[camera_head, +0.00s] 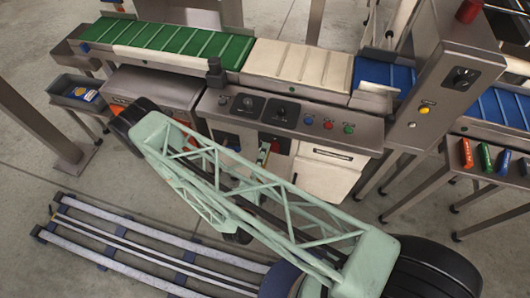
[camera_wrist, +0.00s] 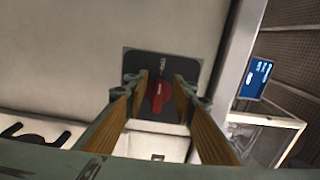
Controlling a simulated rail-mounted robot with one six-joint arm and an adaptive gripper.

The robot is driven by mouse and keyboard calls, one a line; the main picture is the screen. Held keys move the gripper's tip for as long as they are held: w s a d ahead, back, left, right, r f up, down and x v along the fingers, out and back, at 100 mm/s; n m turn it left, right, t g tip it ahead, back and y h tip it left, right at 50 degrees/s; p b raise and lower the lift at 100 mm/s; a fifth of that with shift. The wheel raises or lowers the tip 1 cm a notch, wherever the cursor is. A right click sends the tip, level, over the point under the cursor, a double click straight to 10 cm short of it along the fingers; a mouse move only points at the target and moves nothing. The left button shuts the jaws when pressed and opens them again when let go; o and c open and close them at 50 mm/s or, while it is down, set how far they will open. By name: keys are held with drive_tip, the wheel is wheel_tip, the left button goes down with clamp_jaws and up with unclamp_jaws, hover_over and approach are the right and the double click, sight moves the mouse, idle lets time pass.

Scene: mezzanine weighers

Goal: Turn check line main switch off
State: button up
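In the wrist view, a red rotary switch knob (camera_wrist: 158,94) sits on a dark square plate on a pale cabinet face. White lettering shows on the plate above the knob, too small to read. My gripper (camera_wrist: 161,88) is open, with one finger on each side of the knob. The knob lies between the fingertips; I cannot tell whether they touch it.
The console (camera_head: 372,133) carries dials and coloured buttons. A white-fronted cabinet (camera_head: 325,177) stands under it. Green (camera_head: 180,38) and cream (camera_head: 290,60) conveyor belts run behind. A blue screen (camera_wrist: 256,78) is at the right in the wrist view. Coloured markers (camera_head: 485,156) sit on the right table.

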drive_tip(key=shift+s+a, duration=0.1)
drive_tip(key=shift+s, duration=0.05)
drive_tip(key=v, duration=1.1)
drive_tip(key=shift+s, duration=0.25)
idle(0.8)
drive_tip(key=shift+r, duration=0.1)
idle(0.6)
